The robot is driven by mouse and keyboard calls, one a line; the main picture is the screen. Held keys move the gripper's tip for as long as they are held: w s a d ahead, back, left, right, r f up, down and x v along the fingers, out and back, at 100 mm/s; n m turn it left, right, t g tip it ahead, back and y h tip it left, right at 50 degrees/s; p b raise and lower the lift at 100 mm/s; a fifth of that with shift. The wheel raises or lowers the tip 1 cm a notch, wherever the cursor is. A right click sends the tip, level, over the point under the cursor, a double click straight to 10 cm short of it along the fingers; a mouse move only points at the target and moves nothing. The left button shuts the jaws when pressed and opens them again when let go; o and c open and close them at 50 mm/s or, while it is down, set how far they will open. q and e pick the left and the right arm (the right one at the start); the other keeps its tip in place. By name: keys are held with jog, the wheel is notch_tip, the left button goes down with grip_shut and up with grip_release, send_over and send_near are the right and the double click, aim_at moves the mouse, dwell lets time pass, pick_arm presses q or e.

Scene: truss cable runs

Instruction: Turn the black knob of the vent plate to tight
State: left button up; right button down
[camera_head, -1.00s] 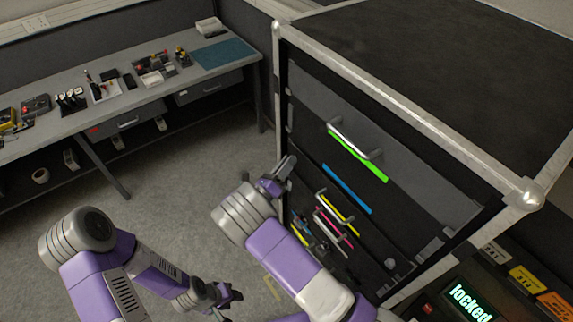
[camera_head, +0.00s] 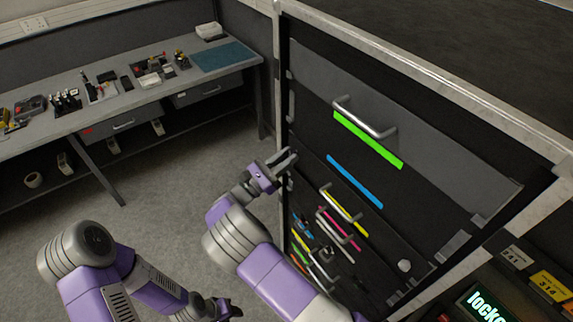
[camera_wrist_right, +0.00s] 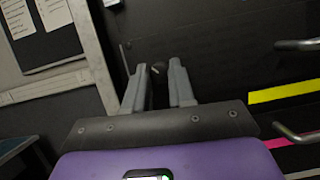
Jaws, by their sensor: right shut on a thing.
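My right gripper (camera_head: 285,160) is at the left edge of the dark cabinet front (camera_head: 312,150). In the right wrist view its two grey fingers (camera_wrist_right: 155,90) stand on either side of a small black knob (camera_wrist_right: 158,68), shut on it. The fingers hide most of the knob, and its turn angle cannot be read. The vent plate's outline is hard to tell from the dark panel around it. My left gripper (camera_head: 232,309) hangs low over the floor, away from the cabinet, and its jaw opening is unclear.
The cabinet front has metal handles (camera_head: 365,118) and green (camera_head: 367,140), blue (camera_head: 354,181), yellow and pink strips. A lit display (camera_head: 490,302) is at the lower right. A workbench (camera_head: 130,100) with small items stands at the back left. Floor (camera_head: 160,175) between is clear.

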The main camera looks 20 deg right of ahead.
jog(key=shift+w+m+g+b, duration=0.1)
jog(key=shift+m+g+b, duration=0.8)
jog(key=shift+m, duration=1.05)
jog(key=shift+w+m+g+b, duration=0.1)
jog(key=shift+m+g+b, duration=0.8)
jog(key=shift+m, duration=1)
jog(key=shift+m+g+b, duration=0.7)
jog(key=shift+m+g, duration=0.4)
jog(key=shift+m, duration=0.85)
jog(key=shift+r, duration=0.1)
jog(key=c, duration=0.9)
grip_release()
jog(key=shift+c, duration=0.2)
jog(key=shift+a, duration=0.1)
jog(key=v, duration=0.7)
jog(key=shift+a, duration=0.25)
